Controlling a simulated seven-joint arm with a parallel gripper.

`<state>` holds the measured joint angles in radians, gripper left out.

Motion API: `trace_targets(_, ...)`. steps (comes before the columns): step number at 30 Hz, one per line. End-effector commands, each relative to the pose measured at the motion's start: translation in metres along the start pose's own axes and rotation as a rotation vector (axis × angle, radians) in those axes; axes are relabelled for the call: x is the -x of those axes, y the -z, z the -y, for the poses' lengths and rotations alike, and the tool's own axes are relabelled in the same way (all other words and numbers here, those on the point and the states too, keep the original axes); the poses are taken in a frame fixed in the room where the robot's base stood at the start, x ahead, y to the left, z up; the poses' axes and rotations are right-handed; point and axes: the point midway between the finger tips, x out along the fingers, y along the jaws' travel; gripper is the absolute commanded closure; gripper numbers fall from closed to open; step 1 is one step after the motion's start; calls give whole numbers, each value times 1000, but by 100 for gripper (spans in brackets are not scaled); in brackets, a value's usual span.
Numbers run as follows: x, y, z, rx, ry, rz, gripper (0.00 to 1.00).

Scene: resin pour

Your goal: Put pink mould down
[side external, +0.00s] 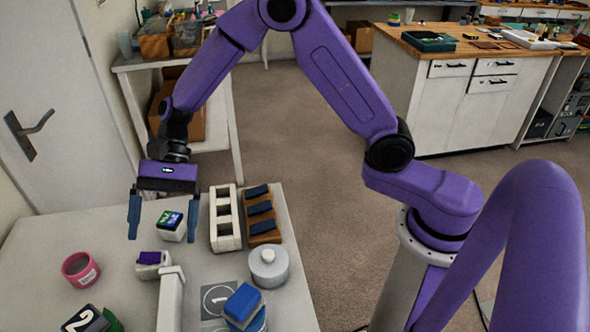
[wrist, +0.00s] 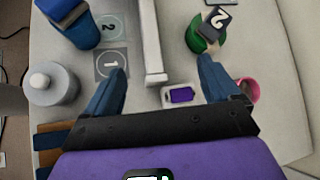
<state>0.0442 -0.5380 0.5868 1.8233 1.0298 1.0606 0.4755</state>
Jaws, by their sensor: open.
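The pink mould (side external: 80,269), a round pink pot with a pale label and a dark inside, stands upright on the white table at the left. In the wrist view the pink mould (wrist: 250,90) shows beside the right finger, which partly hides it. My gripper (side external: 163,228) is open, with nothing held between its fingers, above the table to the right of the pink mould and apart from it. In the wrist view the open fingers of my gripper (wrist: 160,86) point toward the table.
A white post (side external: 171,300) and a small purple-topped box (side external: 153,264) stand near my gripper. A small device with a lit screen (side external: 171,226) is behind. A white slotted rack (side external: 225,217), a brown tray (side external: 263,228), a grey lidded pot (side external: 268,266) and a blue container (side external: 244,306) stand right.

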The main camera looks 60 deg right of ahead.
Motion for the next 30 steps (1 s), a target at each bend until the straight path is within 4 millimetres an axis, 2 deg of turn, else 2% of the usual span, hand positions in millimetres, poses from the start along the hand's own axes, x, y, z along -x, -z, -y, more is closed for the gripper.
trace_targets(1, 4, -12, -16, 77, -47, -20, 10)
trace_targets(6, 15, -44, -73, 344, -211, -84, 10)
trace_targets(12, 34, -69, -144, 668, -396, -149, 10)
trace_targets(18, 58, -84, -211, 1001, -572, -204, 10)
trace_targets(24, 83, -89, -271, 1334, -736, -253, 10)
trace_targets(30, 100, -88, -308, 1578, -852, -284, 10)
